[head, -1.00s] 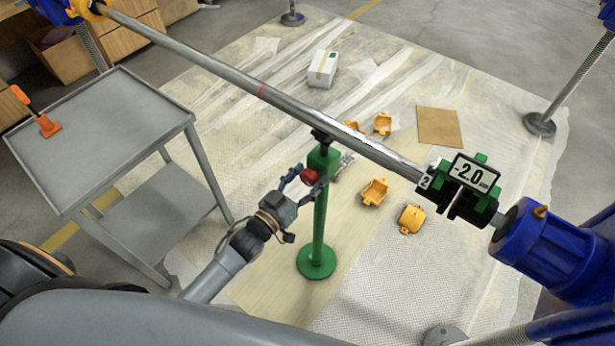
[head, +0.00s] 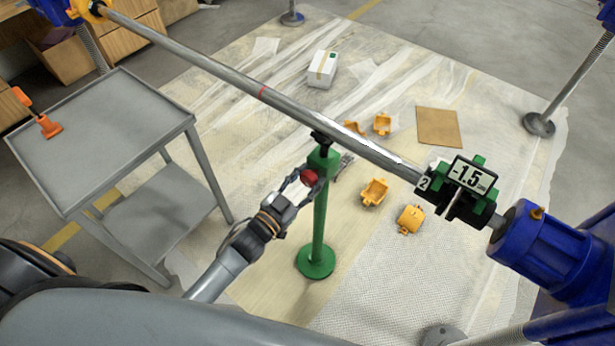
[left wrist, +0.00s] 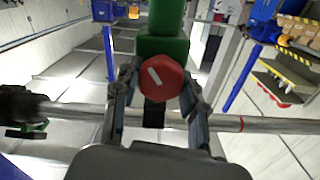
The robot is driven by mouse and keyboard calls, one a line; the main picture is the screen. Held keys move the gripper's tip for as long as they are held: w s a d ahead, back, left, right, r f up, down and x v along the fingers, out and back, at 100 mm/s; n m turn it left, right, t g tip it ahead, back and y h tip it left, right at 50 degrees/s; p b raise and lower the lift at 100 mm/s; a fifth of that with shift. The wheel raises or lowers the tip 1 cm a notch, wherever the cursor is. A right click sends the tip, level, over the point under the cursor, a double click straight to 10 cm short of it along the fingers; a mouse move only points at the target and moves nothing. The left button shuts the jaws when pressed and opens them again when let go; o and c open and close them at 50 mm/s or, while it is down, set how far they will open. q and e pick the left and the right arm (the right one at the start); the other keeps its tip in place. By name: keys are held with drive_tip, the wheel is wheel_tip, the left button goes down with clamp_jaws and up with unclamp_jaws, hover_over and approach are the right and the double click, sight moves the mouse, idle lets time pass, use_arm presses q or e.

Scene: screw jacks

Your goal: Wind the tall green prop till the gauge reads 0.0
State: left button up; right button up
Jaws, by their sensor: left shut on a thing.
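The tall green prop (head: 320,215) stands upright on its round base under the long steel shaft (head: 220,72). Its red knob (head: 310,177) sits on the side near the top. My left gripper (head: 306,183) is shut on the red knob. In the left wrist view the red knob (left wrist: 161,77), with a white mark, lies between the two fingers (left wrist: 160,90). The gauge (head: 470,177) on the shaft at the right reads -1.5, with a tag "2" beside it. My right gripper is not in view.
A grey cart (head: 98,135) with an orange tool (head: 49,127) stands at the left. A blue unit (head: 545,250) is at the right end of the shaft. Several orange clamp shells lie on the floor near a brown board (head: 438,127) and a white box (head: 322,69).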

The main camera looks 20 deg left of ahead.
use_arm(q)
drive_tip(key=shift+d+m, duration=0.1)
drive_tip(key=shift+m, duration=2.2)
drive_tip(key=o, duration=1.2)
drive_tip(key=shift+c, duration=0.2)
drive_tip(key=shift+s, duration=0.1)
drive_tip(key=v, duration=1.2)
